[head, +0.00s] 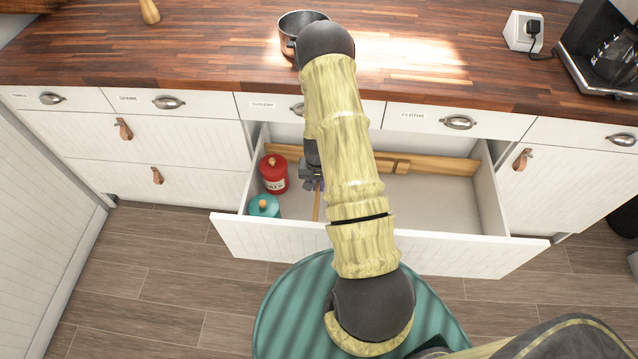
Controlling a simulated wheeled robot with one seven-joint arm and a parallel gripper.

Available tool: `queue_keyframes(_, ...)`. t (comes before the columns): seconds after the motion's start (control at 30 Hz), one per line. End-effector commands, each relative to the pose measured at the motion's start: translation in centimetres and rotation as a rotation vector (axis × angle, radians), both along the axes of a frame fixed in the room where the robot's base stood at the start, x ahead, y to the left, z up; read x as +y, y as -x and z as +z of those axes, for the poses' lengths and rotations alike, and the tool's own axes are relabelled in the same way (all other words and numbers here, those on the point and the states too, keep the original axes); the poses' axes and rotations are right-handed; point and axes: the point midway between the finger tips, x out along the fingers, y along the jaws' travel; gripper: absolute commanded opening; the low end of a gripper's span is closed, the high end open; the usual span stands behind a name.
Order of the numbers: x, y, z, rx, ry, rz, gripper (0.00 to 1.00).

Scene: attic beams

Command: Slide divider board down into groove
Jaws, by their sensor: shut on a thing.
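The divider board (316,207) shows as a thin, edge-on wooden strip just below my gripper, inside the open drawer. My gripper (314,184) is shut on it. My arm hides part of both, and I cannot tell whether the board touches the drawer floor. A wooden rail (440,164) runs across the back of the drawer (440,205). A small wooden block (401,167) sits against the rail, right of my arm. The groove cannot be made out from here.
A red canister (273,174) and a teal canister (264,206) stand in the drawer's left end, close to my gripper. The right part of the drawer is clear. A copper pot (290,30) stands on the wooden counter (200,50) behind my arm.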

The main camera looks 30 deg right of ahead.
Motion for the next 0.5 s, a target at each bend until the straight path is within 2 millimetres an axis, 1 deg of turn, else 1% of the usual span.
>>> queue_keyframes(0.5,0.0,0.0,-1.3,0.000,0.000,0.000,0.00)
